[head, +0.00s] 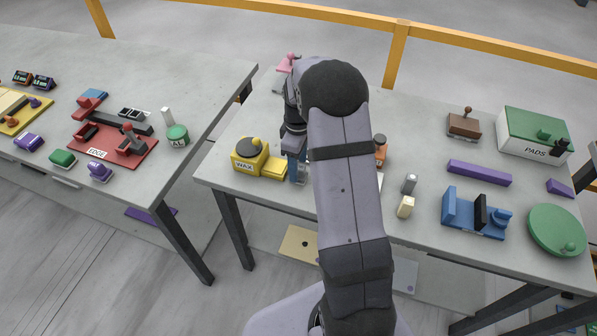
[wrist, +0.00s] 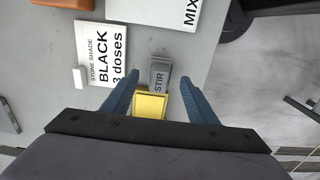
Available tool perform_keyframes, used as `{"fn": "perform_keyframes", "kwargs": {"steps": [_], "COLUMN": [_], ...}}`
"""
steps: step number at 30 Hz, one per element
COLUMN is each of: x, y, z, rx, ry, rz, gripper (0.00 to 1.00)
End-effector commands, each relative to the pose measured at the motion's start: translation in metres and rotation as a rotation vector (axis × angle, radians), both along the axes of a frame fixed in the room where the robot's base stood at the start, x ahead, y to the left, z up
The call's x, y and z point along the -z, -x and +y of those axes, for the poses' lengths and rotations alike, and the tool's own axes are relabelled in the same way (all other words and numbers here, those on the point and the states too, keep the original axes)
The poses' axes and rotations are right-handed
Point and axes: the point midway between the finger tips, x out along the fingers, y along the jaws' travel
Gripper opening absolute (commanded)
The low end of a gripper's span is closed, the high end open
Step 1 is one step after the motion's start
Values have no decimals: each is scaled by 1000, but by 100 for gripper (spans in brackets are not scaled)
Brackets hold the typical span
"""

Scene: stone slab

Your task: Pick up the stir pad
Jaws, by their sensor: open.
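The stir pad (wrist: 159,75) is a small grey block lettered STIR, in the middle of the wrist view. My gripper (wrist: 160,78) is open, one blue finger on each side of the pad in the picture, with no contact visible. A yellow block (wrist: 150,104) shows between the fingers, nearer the palm. In the head view my gripper (head: 297,168) points down beside a yellow block (head: 275,167) near the front left of the right table. There the pad is hidden, or nearly so, by my arm and gripper.
A yellow WAX container (head: 248,156) stands left of the gripper. A card reading BLACK 3 doses (wrist: 103,52), a small white block (wrist: 79,77) and a MIX card (wrist: 160,12) lie near the pad. The table edge is close on the right in the wrist view.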

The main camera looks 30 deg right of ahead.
Motion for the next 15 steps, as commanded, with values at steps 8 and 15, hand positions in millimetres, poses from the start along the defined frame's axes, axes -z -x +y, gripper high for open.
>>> {"fn": "perform_keyframes", "kwargs": {"steps": [8, 15], "x": [29, 39], "y": [1, 0], "z": [-1, -1], "rx": [0, 0], "ry": [-1, 0], "rz": [4, 0], "gripper": [53, 53]}}
